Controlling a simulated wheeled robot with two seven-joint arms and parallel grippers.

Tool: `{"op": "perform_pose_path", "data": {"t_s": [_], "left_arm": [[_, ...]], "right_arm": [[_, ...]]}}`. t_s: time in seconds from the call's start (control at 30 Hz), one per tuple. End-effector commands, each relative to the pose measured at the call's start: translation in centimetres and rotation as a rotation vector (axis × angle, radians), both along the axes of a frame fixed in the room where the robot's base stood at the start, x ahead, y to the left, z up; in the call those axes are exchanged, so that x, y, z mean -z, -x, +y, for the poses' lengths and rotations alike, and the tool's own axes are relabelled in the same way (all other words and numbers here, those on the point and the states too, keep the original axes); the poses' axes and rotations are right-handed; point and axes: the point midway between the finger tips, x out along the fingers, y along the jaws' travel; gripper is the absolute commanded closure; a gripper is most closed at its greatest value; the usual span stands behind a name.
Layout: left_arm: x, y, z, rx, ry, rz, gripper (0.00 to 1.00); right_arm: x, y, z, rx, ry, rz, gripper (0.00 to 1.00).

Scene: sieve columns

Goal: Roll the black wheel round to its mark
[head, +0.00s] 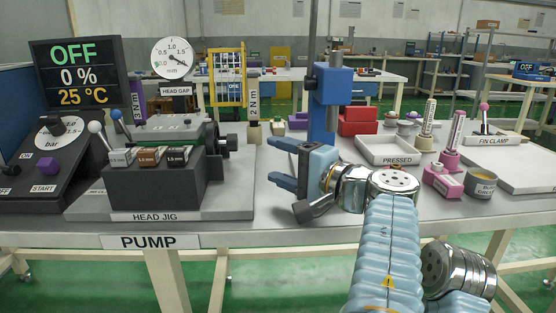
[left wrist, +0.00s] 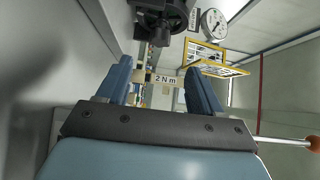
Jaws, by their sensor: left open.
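The black wheel (head: 223,146) sits on the right side of the head jig (head: 150,180) in the head view, with a dark knob sticking out to its right. In the left wrist view the wheel (left wrist: 158,20) shows at the top, beyond the fingers. My left gripper (head: 276,164) is open and empty, right of the wheel and apart from it, its fingers pointing left. It also shows open in the left wrist view (left wrist: 160,85). I cannot make out the wheel's mark. My right gripper is not in view.
A blue press (head: 325,95) stands behind my left gripper. The pressed tray (head: 388,161) is to the right. Bare tabletop lies between jig and gripper.

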Motion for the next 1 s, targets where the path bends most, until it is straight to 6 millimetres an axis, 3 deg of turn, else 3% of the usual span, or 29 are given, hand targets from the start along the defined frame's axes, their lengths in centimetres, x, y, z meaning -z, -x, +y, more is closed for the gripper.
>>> {"op": "perform_pose_path", "data": {"t_s": [0.13,0.27,0.37,0.5,0.67,0.83,1.0], "left_arm": [[-0.3,-0.6,0.7,0.006,0.015,0.054,0.34],[-0.9,-1.6,2.2,0.047,0.057,0.232,0.34],[-2.3,-1.7,3.1,0.125,0.096,0.394,0.34],[-5.6,-0.6,3.9,0.258,0.128,0.547,0.34],[-8.3,0.8,4.3,0.362,0.130,0.614,0.34],[-7.5,0.0,4.9,0.378,0.127,0.623,0.34],[-5.5,-2.6,6.2,0.375,0.126,0.624,0.34]], "right_arm": [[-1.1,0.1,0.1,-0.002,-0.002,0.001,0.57],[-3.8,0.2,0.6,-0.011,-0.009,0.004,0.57],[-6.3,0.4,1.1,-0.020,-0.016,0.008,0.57],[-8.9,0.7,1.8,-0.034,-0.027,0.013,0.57],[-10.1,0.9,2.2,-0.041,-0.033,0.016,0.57],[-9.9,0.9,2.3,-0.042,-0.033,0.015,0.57],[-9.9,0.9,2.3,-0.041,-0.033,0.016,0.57]]}}
